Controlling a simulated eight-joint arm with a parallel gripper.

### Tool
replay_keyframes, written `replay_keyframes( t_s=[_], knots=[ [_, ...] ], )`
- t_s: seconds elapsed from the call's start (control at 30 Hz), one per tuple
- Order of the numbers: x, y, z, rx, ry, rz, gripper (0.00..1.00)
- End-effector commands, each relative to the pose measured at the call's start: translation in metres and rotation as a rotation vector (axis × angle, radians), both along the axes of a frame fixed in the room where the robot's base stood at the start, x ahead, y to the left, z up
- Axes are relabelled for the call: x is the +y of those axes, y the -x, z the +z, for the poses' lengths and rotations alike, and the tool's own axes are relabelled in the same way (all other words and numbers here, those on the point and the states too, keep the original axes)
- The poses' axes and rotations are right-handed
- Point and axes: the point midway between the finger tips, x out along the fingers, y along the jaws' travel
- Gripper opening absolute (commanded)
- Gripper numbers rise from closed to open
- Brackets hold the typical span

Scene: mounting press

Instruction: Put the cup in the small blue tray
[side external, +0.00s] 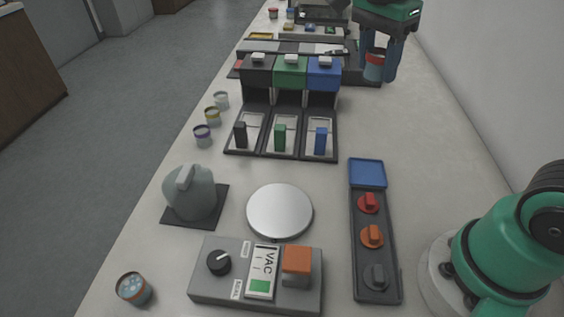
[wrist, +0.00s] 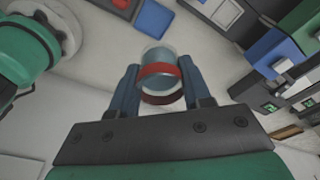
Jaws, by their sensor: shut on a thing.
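A small cup (side external: 374,66) with a red band is held between the two blue fingers of my gripper (side external: 377,74), at the far right of the side external view. In the wrist view the cup (wrist: 159,56) looks clear grey-blue with the red band, and my gripper (wrist: 161,77) is shut on its sides. The small blue tray (side external: 367,173) is empty, at the far end of a dark strip, nearer the camera than my gripper. The tray also shows at the top of the wrist view (wrist: 154,18), beyond the cup.
The dark strip holds red (side external: 368,203), orange and black knobs. A three-colour dispenser (side external: 290,75) stands left of my gripper. Several banded cups (side external: 202,136) stand along the left table edge. The bench between my gripper and the tray is clear; a wall runs along the right.

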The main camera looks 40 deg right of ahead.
Motion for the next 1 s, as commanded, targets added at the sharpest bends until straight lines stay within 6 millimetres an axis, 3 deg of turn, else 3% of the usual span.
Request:
replay_keyframes(
  t_s=[0.1,0.27,0.7,1.0],
  knots=[
    [-0.023,0.011,-0.001,0.000,0.005,-0.214,0.00],
    [-0.032,0.017,-0.012,0.001,0.010,-0.321,0.00],
    [-0.032,0.016,-0.105,0.000,0.010,-0.319,0.00],
    [-0.032,0.016,-0.153,-0.001,0.010,-0.318,0.00]
  ],
)
